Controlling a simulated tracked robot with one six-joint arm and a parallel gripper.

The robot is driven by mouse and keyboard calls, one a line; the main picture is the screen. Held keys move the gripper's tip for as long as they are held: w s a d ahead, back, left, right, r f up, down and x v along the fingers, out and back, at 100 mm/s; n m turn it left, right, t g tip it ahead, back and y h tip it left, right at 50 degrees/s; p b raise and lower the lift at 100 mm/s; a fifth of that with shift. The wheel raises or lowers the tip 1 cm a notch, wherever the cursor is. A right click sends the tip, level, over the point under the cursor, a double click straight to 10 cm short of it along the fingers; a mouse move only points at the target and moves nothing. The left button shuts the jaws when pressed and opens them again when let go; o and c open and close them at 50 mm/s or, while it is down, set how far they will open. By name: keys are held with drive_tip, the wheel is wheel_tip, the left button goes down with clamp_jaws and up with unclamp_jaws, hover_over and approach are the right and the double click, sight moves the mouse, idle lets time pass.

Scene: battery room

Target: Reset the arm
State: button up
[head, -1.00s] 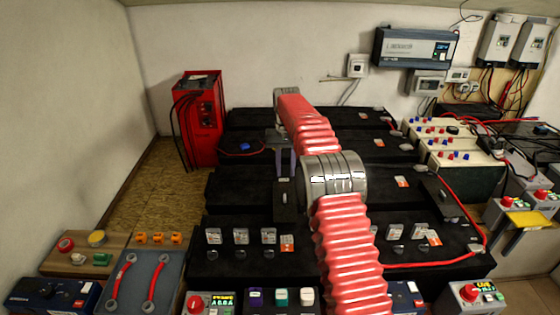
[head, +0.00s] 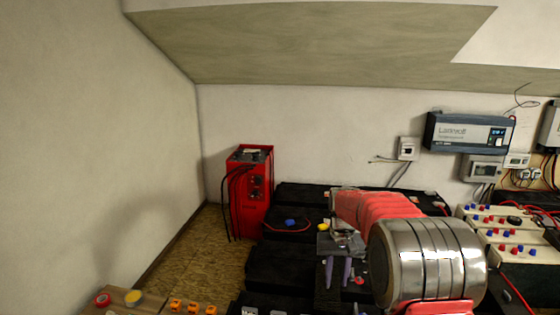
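My arm, in a ribbed red sleeve with a silver joint, reaches in from the lower right of the head view. My gripper (head: 338,272) hangs fingers down near the middle of the view, over the black batteries (head: 275,268). Its two purple-grey fingers are apart, with nothing seen between them. I cannot tell how high its tips are above the batteries. The silver joint and sleeve hide part of the battery rows.
A red cabinet (head: 249,200) with black cables stands at the back left. A grey inverter (head: 468,132) and small boxes hang on the back wall. Cream units (head: 510,235) stand at right. Bare floor (head: 190,255) lies left of the batteries.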

drive_tip(key=s+r+t, duration=0.2)
drive_tip(key=s+r, duration=0.2)
drive_tip(key=s, duration=0.8)
drive_tip(key=s+r+t, duration=0.1)
drive_tip(key=s+r, duration=0.4)
drive_tip(key=s, duration=0.7)
drive_tip(key=s+a+r+t, duration=0.1)
drive_tip(key=s+r, duration=0.4)
drive_tip(key=s, duration=0.7)
drive_tip(key=shift+n+t, duration=0.4)
drive_tip(key=shift+t, duration=0.4)
